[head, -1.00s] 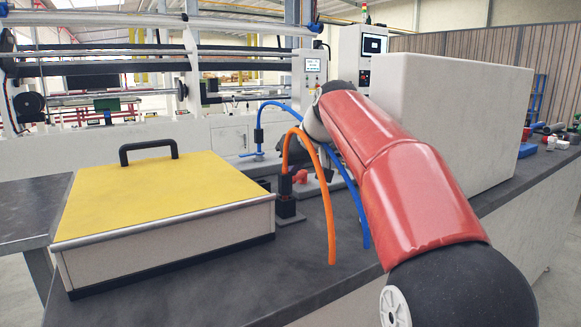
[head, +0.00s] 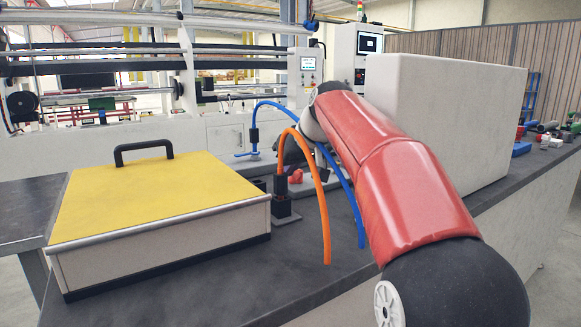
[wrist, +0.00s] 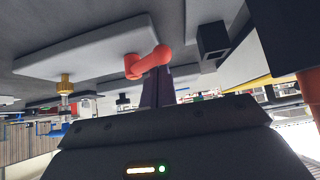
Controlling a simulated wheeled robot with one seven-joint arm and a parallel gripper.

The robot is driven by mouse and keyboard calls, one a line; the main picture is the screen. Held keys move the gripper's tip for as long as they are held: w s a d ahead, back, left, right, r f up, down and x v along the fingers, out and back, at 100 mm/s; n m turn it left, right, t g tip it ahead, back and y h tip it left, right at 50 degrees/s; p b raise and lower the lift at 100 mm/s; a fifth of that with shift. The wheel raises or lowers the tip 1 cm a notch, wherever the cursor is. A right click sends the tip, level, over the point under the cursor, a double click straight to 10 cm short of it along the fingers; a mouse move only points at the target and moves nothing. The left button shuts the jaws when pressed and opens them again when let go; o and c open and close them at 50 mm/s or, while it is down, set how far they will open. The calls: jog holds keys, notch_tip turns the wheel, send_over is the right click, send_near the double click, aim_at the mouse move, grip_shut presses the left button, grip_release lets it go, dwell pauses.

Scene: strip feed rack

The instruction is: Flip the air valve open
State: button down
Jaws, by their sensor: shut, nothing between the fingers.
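The part that looks like the air valve's handle is a bent orange-red lever (wrist: 148,63) in the wrist view. It sits at the edge of a grey plate (wrist: 90,48). A red piece (head: 297,177) in the head view, behind the orange hose, appears to be the same part. My gripper (wrist: 158,78) is shut and empty. Its dark fingers reach up to the lever, with the tips overlapping it in the picture; I cannot tell whether they touch. In the head view my gripper is mostly hidden behind the hoses and my red arm.
An orange hose (head: 324,215) and a blue hose (head: 347,185) arch close to my arm. A yellow-lidded box (head: 150,198) stands left, a large pale block (head: 450,120) right. The wrist view also shows a brass fitting (wrist: 65,84) and a black square socket (wrist: 212,40).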

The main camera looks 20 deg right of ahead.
jog(key=shift+w+a+p, duration=0.15)
jog(key=shift+w+p, duration=0.15)
jog(key=shift+w, duration=0.25)
jog(key=shift+r, duration=0.1)
jog(key=v, duration=0.7)
jog(key=shift+s+r, duration=0.25)
